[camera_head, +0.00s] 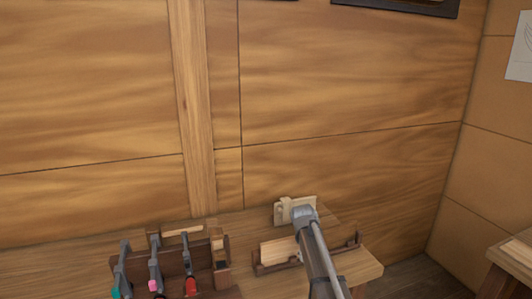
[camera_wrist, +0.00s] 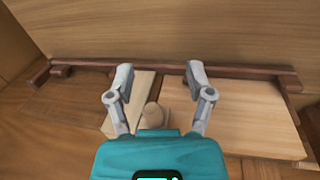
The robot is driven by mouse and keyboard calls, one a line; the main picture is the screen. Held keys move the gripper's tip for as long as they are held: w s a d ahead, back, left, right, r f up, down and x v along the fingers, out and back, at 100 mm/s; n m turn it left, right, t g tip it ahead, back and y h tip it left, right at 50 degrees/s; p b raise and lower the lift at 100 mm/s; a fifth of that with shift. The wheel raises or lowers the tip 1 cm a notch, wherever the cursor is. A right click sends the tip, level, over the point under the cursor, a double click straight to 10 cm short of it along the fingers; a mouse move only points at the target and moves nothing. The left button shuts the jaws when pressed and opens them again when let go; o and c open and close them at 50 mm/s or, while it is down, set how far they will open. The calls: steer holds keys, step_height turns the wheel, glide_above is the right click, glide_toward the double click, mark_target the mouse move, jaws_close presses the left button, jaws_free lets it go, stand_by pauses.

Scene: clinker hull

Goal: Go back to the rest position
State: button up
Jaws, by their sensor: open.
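My gripper (camera_wrist: 160,88) is open in the wrist view, its two grey fingers spread apart with nothing held between them. A pale wooden piece with a round peg (camera_wrist: 152,115) lies below, and the peg shows between the fingers, close to the teal gripper body. I cannot tell whether anything touches the peg. In the head view my arm reaches over the bench from the lower right, and its end covers part of the pale pieces; the fingers are not clearly visible there.
A wider pale board (camera_wrist: 250,115) lies at right against a dark wooden rail (camera_wrist: 90,64). In the head view a dark rack (camera_head: 220,270) with several clamp-like tools stands left of my arm on the bench (camera_head: 358,266). A wooden wall (camera_head: 350,80) rises behind; space above the bench looks clear.

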steer(key=s+m+y, duration=0.2)
steer(key=s, duration=2.1)
steer(key=shift+s+f+m+g, duration=0.15)
steer(key=shift+s+m+g, duration=0.2)
steer(key=shift+m+g, duration=0.05)
steer(key=shift+a, duration=0.1)
